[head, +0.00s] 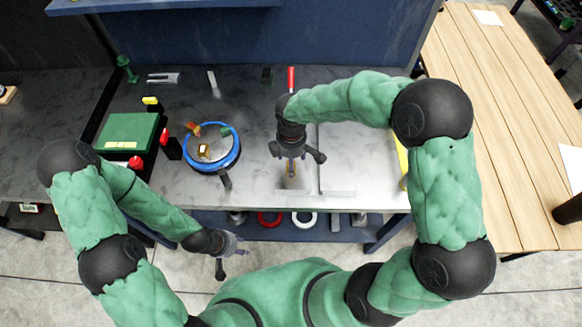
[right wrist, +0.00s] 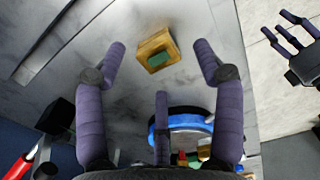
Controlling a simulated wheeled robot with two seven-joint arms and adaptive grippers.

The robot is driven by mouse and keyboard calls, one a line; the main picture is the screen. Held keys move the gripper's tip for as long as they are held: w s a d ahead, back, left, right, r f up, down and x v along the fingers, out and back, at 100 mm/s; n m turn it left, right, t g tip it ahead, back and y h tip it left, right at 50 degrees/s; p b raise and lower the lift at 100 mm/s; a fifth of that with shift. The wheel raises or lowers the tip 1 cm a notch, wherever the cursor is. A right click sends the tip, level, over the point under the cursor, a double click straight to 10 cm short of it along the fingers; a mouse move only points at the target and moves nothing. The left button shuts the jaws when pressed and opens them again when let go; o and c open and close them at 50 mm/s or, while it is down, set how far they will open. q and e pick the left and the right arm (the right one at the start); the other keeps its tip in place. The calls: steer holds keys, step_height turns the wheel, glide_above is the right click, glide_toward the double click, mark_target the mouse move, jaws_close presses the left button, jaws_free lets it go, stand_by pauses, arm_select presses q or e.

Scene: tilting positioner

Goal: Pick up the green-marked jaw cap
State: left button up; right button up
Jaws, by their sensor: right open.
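The green-marked jaw cap (right wrist: 152,44), a brass-coloured block with a green patch on top, lies on the grey metal tabletop in the right wrist view. My right gripper (right wrist: 159,65) is open, its fingers spread around and above the cap, with no visible contact. In the head view my right gripper (head: 294,158) points down at the table and mostly hides the cap. My left gripper (head: 229,254) is open and empty in front of the table's front edge. The blue-rimmed round positioner (head: 238,158) stands left of my right gripper and carries a brass block and other small parts.
A green box (head: 127,133) and red-topped items (head: 136,162) stand left of the positioner. A red-handled tool (head: 291,79) lies at the back. A shelf below holds a red ring (head: 269,219) and a white ring (head: 303,220). Bare tabletop lies around the cap.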

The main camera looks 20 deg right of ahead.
steer(key=f, duration=0.3)
steer(key=shift+w+f, duration=0.15)
steer(key=shift+w, duration=0.05)
jaws_close()
